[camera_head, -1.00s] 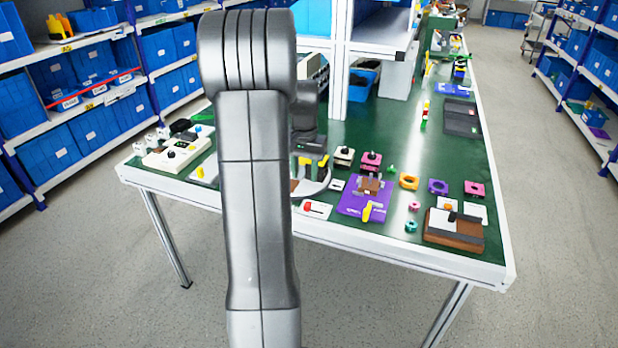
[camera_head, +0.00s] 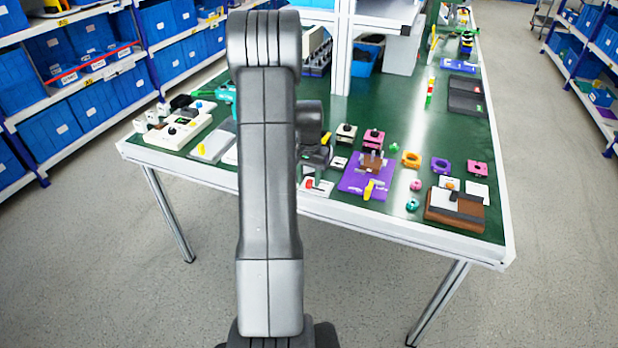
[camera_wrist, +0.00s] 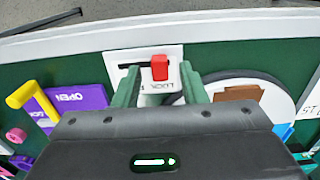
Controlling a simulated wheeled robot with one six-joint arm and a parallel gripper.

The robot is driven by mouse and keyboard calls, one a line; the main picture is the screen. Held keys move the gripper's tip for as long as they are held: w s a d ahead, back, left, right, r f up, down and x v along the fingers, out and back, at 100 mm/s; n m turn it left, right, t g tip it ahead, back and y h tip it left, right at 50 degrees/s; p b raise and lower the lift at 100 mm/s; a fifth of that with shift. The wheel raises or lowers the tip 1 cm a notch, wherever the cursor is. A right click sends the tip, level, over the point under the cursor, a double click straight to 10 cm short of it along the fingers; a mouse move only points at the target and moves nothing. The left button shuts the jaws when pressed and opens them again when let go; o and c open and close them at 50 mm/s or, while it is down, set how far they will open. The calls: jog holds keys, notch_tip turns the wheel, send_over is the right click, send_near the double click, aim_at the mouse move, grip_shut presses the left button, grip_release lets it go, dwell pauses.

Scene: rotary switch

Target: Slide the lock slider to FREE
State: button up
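The lock slider (camera_wrist: 159,68) is a small red block on a white plate (camera_wrist: 171,51) in the wrist view. It sits at the right end of a dark slot, with upside-down lettering below it that seems to read LOCK. The red slider also shows in the head view (camera_head: 309,183), near the table's front edge beside my arm. My gripper (camera_wrist: 160,84) is open, its two greenish fingers apart on either side of the plate's lower part. The slider lies between and just beyond the fingertips in the picture. I cannot tell whether they touch anything. My arm hides part of the table.
A purple plate (camera_wrist: 82,101) marked OPEN, with a yellow handle (camera_wrist: 24,94), lies left in the wrist view. The table's white front edge (camera_wrist: 200,30) is just beyond the plate. A brown block (camera_head: 440,207) stands farther right.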

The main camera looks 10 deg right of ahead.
aim_at(323, 191)
jog(key=shift+f, duration=0.35)
grip_shut()
jog(key=shift+s+d+b, duration=0.15)
jog(key=shift+s+d, duration=0.5)
jog(key=shift+d, duration=0.3)
jog(key=shift+s+d+b, duration=0.15)
jog(key=shift+s+d, duration=0.45)
jog(key=shift+d, duration=0.3)
grip_release()
jog(key=shift+r, duration=0.15)
notch_tip(323, 191, up, 14)
jog(key=shift+f, duration=0.2)
jog(key=shift+f, duration=0.15)
